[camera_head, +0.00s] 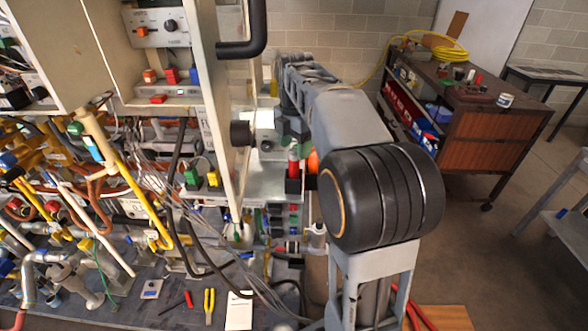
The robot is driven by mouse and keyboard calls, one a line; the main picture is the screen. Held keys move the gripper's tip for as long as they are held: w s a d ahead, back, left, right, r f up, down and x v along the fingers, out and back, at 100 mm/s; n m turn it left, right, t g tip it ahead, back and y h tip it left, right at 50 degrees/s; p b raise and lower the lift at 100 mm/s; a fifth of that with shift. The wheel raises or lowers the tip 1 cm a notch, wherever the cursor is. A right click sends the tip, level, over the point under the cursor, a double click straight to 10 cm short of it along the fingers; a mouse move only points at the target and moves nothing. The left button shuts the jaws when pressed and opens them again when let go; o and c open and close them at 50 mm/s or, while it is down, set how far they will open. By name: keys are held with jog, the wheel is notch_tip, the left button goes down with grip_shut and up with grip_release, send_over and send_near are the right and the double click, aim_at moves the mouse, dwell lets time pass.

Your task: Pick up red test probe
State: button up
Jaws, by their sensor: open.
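A small slim red piece (188,299) lies on the dark bench top near the front. It looks like the red test probe, but it is too small to be sure. A thin black piece lies just left of it and yellow-handled pliers just right of it. My arm rises at the right of the picture and reaches back toward the open cabinet, well away from the red piece. I cannot make out my gripper's fingers; the far end of the arm is lost among the arm links and the equipment behind. Nothing shows touching the red piece.
The bench (125,318) carries pipes, hoses and loose cables on the left. Yellow pliers (209,306) and a white card (239,310) lie near the red piece. An open cabinet panel (228,110) stands upright beside my arm. A brown cart (480,125) stands back right, with open floor before it.

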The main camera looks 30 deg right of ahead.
aim_at(294, 160)
jog(key=shift+w+f, duration=0.1)
jog(key=shift+f, duration=2.3)
jog(key=c, duration=1)
jog(key=shift+r+p, duration=0.45)
jog(key=shift+r, duration=4.55)
